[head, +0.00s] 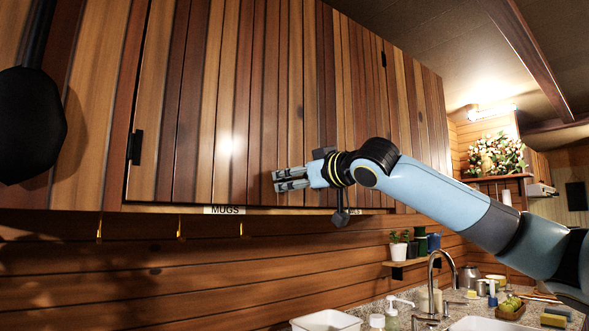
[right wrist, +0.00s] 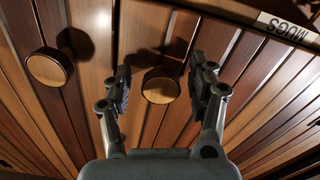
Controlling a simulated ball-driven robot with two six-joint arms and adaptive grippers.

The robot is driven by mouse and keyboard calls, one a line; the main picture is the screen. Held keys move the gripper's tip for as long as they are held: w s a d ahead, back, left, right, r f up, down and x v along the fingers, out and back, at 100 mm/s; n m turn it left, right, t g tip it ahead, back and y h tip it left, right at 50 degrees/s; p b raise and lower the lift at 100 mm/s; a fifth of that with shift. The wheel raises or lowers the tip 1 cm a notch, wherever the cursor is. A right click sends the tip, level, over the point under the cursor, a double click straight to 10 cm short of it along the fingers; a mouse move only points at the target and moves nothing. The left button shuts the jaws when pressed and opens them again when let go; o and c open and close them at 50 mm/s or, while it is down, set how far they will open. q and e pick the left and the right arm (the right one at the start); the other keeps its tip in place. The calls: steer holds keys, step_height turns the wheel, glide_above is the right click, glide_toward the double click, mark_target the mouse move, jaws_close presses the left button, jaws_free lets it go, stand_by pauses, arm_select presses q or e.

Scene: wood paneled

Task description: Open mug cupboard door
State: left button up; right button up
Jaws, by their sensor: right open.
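The mug cupboard door (head: 215,110) is upright wood planking, shut flush, with a black hinge (head: 135,147) on its left side. A "MUGS" label (head: 224,210) is on the strip under it and also shows in the right wrist view (right wrist: 287,27). My right gripper (head: 277,181) is open in front of the door's lower right part. In the right wrist view, a round wooden knob (right wrist: 160,85) lies between the two open fingers (right wrist: 162,88); I cannot tell whether they touch it. The gripper hides this knob in the head view. My left gripper is not in view.
A second round knob (right wrist: 50,68) sits on the neighbouring door, left in the wrist view. A dark pan-like object (head: 30,122) hangs at the far left. Below are brass hooks (head: 180,228), a small plant shelf (head: 408,262) and a counter with a faucet (head: 440,275).

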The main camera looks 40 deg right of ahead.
steer(key=shift+c, duration=0.2)
steer(key=shift+w, duration=0.1)
jaws_close()
stand_by(0.5)
